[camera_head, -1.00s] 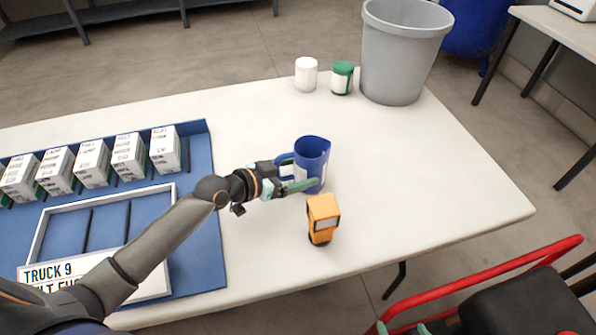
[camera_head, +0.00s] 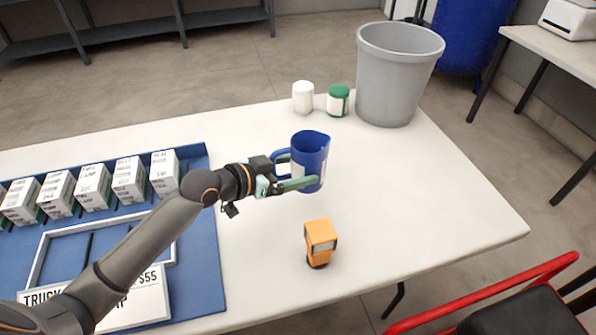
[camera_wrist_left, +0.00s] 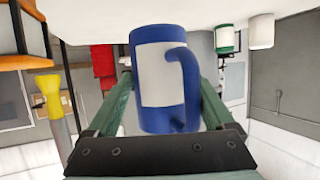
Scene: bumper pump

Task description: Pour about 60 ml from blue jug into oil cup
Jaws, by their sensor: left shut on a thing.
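The blue jug (camera_head: 312,150) has a white label and a handle on its left side. My left gripper (camera_head: 296,184) is shut on the jug, with a finger along its near side. The jug looks upright and seems to be held above the table. In the left wrist view the jug (camera_wrist_left: 150,85) is between both fingers. Two small containers stand at the table's back edge: a white cup (camera_head: 303,98) and a green cup with a white label (camera_head: 338,101). I cannot tell which is the oil cup. My right gripper is out of view.
A grey bin (camera_head: 393,80) stands right of the cups. An orange handheld device (camera_head: 320,242) stands nearer than the jug. A blue tray (camera_head: 212,240) with several white boxes (camera_head: 93,187) is at left. The table (camera_head: 430,200) is clear at right.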

